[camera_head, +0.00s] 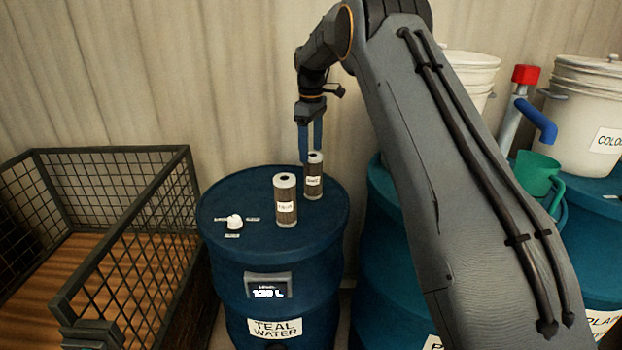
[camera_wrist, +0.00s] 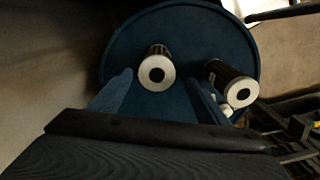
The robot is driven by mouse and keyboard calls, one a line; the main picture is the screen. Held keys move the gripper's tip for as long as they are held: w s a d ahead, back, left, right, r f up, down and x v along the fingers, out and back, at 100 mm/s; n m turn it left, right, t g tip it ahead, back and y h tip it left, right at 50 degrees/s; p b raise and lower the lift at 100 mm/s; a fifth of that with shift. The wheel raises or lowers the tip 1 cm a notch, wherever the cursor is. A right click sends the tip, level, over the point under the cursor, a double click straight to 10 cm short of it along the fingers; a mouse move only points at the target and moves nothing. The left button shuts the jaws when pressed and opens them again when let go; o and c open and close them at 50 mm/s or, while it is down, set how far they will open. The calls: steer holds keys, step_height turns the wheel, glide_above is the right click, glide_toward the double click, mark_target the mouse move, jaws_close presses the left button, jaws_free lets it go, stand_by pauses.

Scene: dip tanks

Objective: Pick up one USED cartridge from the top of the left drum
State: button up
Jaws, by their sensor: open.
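The left drum (camera_head: 225,260) is blue, with a display and a "TEAL WATER" label on its side. Two upright cylindrical cartridges with pale ends and dark holes stand on its top. The rear cartridge (camera_head: 314,184) is close to my gripper (camera_head: 310,158); the front cartridge (camera_head: 286,208) stands to its left. Their small labels are too blurred to read surely. My gripper is open, pointing down with blue fingers. In the wrist view one cartridge (camera_wrist: 157,70) shows between and just beyond the fingertips (camera_wrist: 160,78), apparently untouched. The other cartridge (camera_wrist: 232,84) lies to the right, beyond the right finger.
A small white fitting (camera_head: 234,222) and small labels are on the drum's front left. A wire-mesh crate (camera_head: 120,225) stands left of the drum. More blue drums with white buckets (camera_head: 580,95) and a green jug (camera_head: 536,172) stand right, partly behind my arm. A corrugated wall is behind.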

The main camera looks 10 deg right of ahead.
mark_target(312, 154)
steer(key=shift+w+d+f+b, duration=0.15)
steer(key=shift+d+f+b, duration=0.15)
steer(key=shift+f, duration=0.25)
steer(key=shift+w+a+f+b, duration=0.1)
steer(key=shift+w+f+b, duration=0.2)
steer(key=shift+f+b, duration=0.55)
steer(key=f+p, duration=0.1)
steer(key=f, duration=0.1)
steer(key=f+p, duration=0.1)
steer(key=f, duration=0.1)
steer(key=f+p, duration=0.1)
steer(key=f, duration=0.1)
steer(key=shift+s+f+p, duration=0.35)
steer(key=shift+s+f, duration=0.05)
steer(key=shift+f, duration=0.45)
steer(key=shift+w, duration=0.1)
steer(key=c, duration=1.4)
